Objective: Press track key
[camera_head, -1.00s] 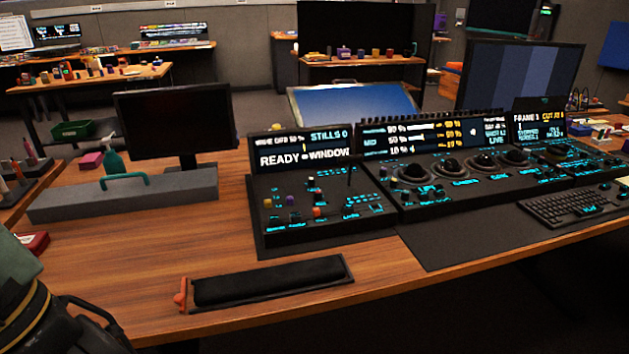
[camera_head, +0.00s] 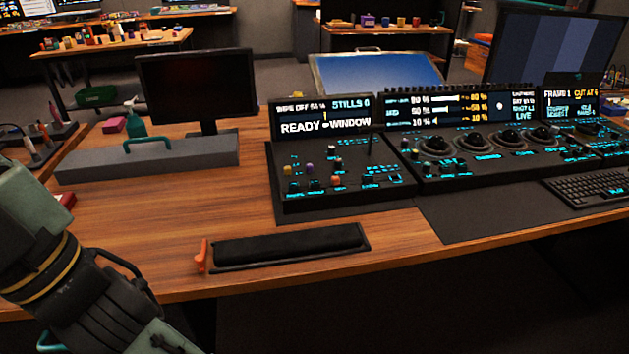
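The trackball panel (camera_head: 475,165) stands on the right half of the wooden desk, with several dark trackballs in a row and small keys with cyan labels below them. Its screen shows percentages and bars. I cannot tell which key is the track key, as the labels are too small to read. A smaller panel (camera_head: 330,199) with coloured knobs and a lever adjoins it on the left; its screen reads "READY" and "WINDOW". My arm shows at the lower left, well apart from both panels. My gripper cannot be made out in this view.
A black padded rest (camera_head: 290,246) with an orange end piece lies near the desk's front edge. A keyboard (camera_head: 590,188) lies at the right. A grey block with a teal handle (camera_head: 150,158) and a dark monitor (camera_head: 196,85) stand at the left. Bare desk lies between.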

